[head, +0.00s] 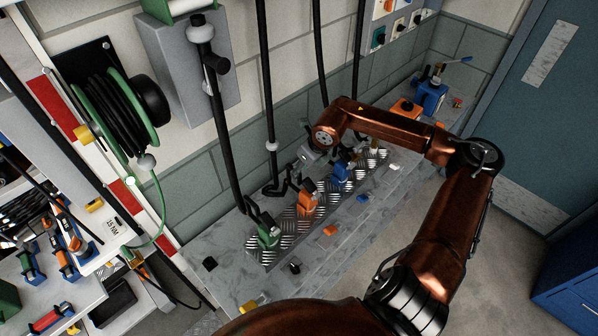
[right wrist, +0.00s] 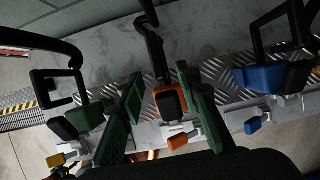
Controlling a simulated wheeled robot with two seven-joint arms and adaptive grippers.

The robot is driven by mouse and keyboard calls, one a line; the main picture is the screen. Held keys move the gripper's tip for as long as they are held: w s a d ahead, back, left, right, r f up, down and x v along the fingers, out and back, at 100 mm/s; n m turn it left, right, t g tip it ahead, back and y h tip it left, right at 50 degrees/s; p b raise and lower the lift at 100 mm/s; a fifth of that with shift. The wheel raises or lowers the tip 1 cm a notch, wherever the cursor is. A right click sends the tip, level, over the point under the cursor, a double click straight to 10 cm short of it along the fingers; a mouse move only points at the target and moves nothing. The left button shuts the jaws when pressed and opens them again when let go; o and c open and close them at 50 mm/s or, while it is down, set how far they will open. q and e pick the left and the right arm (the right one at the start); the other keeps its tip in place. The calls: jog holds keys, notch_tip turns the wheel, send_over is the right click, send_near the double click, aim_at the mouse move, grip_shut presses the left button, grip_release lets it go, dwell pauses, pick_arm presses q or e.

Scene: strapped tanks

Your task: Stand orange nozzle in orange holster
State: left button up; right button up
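The orange nozzle (head: 307,203), an orange block with black parts, is on the ridged metal strip of the bench, between a green one and a blue one. In the right wrist view the orange nozzle (right wrist: 170,104) shows between the two green finger pads of my right gripper (right wrist: 165,95). The gripper is open, with a visible gap on the left side; contact on the right side is unclear. In the head view my right gripper (head: 303,170) is just behind the nozzle. I cannot tell which orange thing is the holster. My left gripper is out of view.
A green nozzle (head: 266,236) and a blue nozzle (head: 341,172) stand on either side. An orange box (head: 405,109) and a blue box (head: 432,96) are at the far bench end. Black hoses hang by the wall. A hose reel (head: 115,110) is at left.

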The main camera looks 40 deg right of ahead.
jog(key=v, duration=0.8)
jog(key=shift+r, duration=0.3)
jog(key=shift+s, duration=0.1)
